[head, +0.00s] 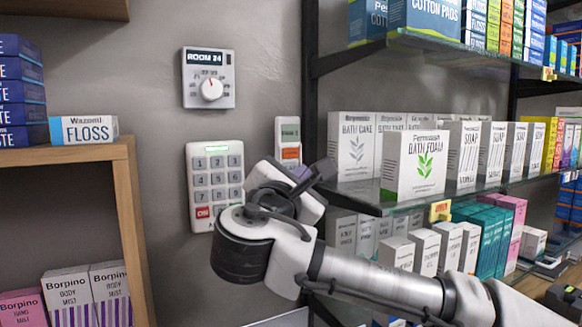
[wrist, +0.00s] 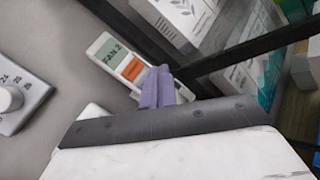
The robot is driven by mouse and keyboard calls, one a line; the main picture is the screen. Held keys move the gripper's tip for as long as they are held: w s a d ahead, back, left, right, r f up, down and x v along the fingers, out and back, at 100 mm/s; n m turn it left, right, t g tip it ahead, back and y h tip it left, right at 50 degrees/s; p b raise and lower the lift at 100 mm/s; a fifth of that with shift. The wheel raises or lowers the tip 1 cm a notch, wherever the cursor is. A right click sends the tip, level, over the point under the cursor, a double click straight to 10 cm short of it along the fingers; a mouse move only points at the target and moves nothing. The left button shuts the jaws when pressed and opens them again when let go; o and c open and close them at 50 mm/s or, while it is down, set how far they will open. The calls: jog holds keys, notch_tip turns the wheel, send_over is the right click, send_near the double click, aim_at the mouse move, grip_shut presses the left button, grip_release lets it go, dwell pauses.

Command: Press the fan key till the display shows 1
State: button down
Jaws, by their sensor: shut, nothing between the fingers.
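The fan controller (head: 289,129) is a slim white panel on the grey wall, left of the shelf rack. In the wrist view the fan controller's display (wrist: 109,53) reads FAN 2. An orange key (wrist: 130,68) sits below the display, and it also shows in the head view (head: 291,153). My gripper (wrist: 159,78) has purple fingers, shut together and empty. They overlap the lower part of the controller, below and right of the orange key. I cannot tell whether they touch it. In the head view my arm hides the controller's lower end.
A white keypad (head: 214,165) with a green light and a red key hangs left of the controller. A thermostat (head: 209,78) reading ROOM 24 is above it. A glass shelf (head: 360,193) with boxes and its black post (head: 309,90) stand close on the right.

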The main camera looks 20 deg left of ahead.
jog(key=shift+w+a, duration=0.55)
jog(key=shift+a, duration=0.05)
jog(key=shift+w, duration=0.1)
dwell(1.6)
jog(key=shift+w+a, duration=0.2)
jog(key=shift+a, duration=0.1)
jog(key=shift+w+a, duration=0.35)
dwell(1.0)
jog(key=shift+d+b, duration=0.1)
jog(key=shift+b, duration=0.2)
jog(key=shift+s+d, duration=0.6)
jog(key=shift+s, duration=0.05)
jog(key=s+d+b, duration=0.1)
jog(key=s+d, duration=0.2)
jog(key=shift+s+d, duration=0.25)
jog(key=shift+s, duration=0.05)
dwell(0.3)
